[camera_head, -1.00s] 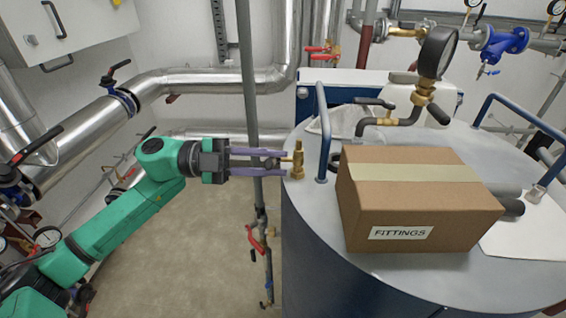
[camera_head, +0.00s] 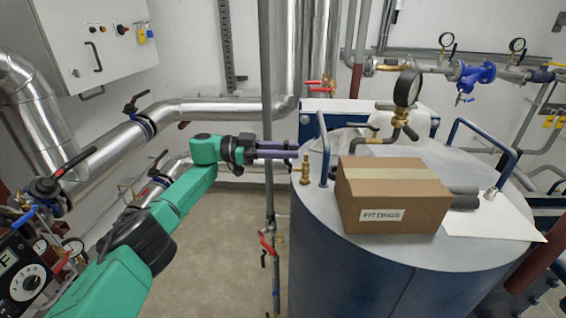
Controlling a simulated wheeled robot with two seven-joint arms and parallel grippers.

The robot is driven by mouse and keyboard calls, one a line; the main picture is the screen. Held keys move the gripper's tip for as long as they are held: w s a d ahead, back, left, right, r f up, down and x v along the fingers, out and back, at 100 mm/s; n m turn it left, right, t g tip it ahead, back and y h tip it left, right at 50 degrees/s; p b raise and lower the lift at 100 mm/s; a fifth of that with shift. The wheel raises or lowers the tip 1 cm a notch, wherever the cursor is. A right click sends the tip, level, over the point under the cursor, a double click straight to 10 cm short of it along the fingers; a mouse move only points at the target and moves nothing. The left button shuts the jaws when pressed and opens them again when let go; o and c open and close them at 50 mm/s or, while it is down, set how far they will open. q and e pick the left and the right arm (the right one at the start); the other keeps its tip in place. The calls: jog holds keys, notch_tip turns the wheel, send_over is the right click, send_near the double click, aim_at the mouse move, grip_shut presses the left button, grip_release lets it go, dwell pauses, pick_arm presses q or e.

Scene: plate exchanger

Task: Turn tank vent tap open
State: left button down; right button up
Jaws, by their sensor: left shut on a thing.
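The brass tank vent tap (camera_head: 305,172) stands upright near the left edge of the grey tank top (camera_head: 332,206). My left gripper (camera_head: 295,151) reaches in from the left at the height of the tap's upper end. Its purple fingers lie close together and are shut on the tap's handle, which they mostly hide. The exact grip is too small to make out. My right gripper is not in view.
A blue handrail (camera_head: 324,150) rises just right of the tap. A cardboard box labelled FITTINGS (camera_head: 392,190) sits on the tank top. A thin grey vertical pipe (camera_head: 268,90) stands behind the gripper. The floor at left is clear.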

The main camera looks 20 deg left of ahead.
pick_arm(q)
jog(key=shift+w+n, duration=0.35)
jog(key=shift+n, duration=0.15)
jog(key=shift+w+a+n, duration=0.15)
jog(key=shift+n, duration=0.15)
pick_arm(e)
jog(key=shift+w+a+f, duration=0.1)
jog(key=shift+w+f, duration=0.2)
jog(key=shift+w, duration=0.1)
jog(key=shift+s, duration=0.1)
pick_arm(q)
jog(key=c, duration=0.7)
grip_release()
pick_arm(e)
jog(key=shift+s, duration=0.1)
